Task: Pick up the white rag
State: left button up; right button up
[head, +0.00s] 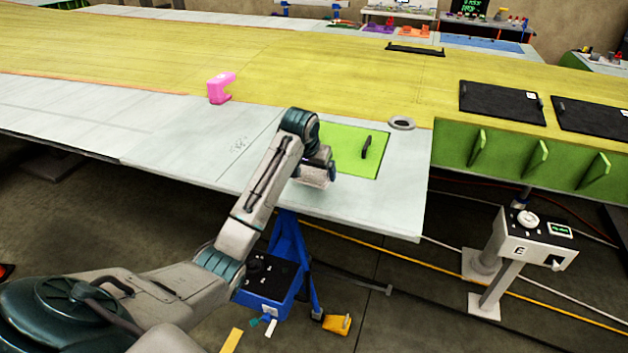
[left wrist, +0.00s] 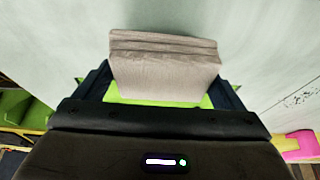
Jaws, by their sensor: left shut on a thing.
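The white rag (left wrist: 165,72) shows in the left wrist view as a folded, layered, greyish-white cloth between my two dark fingers. My left gripper (head: 322,172) is shut on it. In the head view this gripper is over the pale wing panel, at the left edge of the bright green panel (head: 348,150). I cannot clearly tell the rag from the gripper in the head view. I cannot tell whether the rag touches the surface below. My right gripper is not in view.
A pink clamp-like block (head: 219,88) stands on the wing to the left. A grey ring (head: 402,123) lies behind the green panel, which has a dark handle (head: 366,147). Black panels (head: 500,103) lie at the right. A blue stand (head: 285,265) is under the wing edge.

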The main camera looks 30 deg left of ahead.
pick_arm(q)
jog(key=s+d, duration=0.2)
jog(key=s, duration=0.5)
jog(key=s+d+r, duration=0.1)
jog(key=s+d, duration=0.2)
jog(key=s, duration=0.4)
jog(key=shift+d+r, duration=0.2)
jog(key=shift+d, duration=0.1)
jog(key=shift+w+b, duration=0.15)
jog(key=shift+b, duration=0.15)
